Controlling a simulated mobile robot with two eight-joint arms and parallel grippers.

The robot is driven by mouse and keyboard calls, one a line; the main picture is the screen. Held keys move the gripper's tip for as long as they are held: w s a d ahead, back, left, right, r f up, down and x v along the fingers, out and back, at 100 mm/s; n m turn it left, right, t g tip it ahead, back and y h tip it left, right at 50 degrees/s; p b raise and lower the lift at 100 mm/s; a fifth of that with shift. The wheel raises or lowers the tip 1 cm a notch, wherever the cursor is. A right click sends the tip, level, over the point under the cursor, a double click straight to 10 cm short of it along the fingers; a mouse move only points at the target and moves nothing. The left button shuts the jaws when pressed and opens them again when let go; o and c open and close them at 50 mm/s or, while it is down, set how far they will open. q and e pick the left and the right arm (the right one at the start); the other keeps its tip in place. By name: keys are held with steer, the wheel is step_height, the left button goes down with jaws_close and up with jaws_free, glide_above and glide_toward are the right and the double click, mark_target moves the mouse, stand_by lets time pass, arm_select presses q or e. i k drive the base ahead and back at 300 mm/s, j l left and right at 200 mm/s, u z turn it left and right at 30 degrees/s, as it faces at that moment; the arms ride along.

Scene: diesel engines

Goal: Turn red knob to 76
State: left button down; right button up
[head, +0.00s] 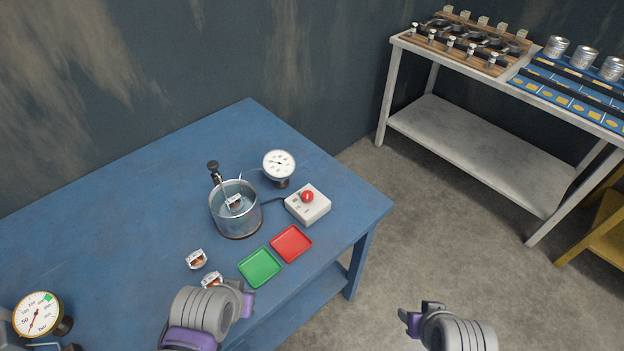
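The red knob (307,196) sits on top of a small white control box (312,211) on the blue table. A cable runs from the box to a metal pot (237,222) of liquid. A white round dial (279,163) stands behind the box; its reading is too small to tell. My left gripper (243,299) is at the table's front edge, below the green tray and apart from the knob. My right gripper (420,313) is over the floor, right of the table and away from the knob. The finger gaps of both grippers are not clear.
A green tray (259,268) and a red tray (291,244) lie in front of the box. Two small parts (197,259) lie left of them. A pressure gauge (38,314) stands at lower left. A grey workbench (480,137) stands at back right. The left tabletop is mostly clear.

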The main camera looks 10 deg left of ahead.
mark_target(307, 196)
steer(key=i+u, duration=0.2)
steer(key=u, duration=0.3)
steer(key=i+l+u, duration=0.1)
steer(key=u, duration=0.4)
steer(key=l, duration=0.1)
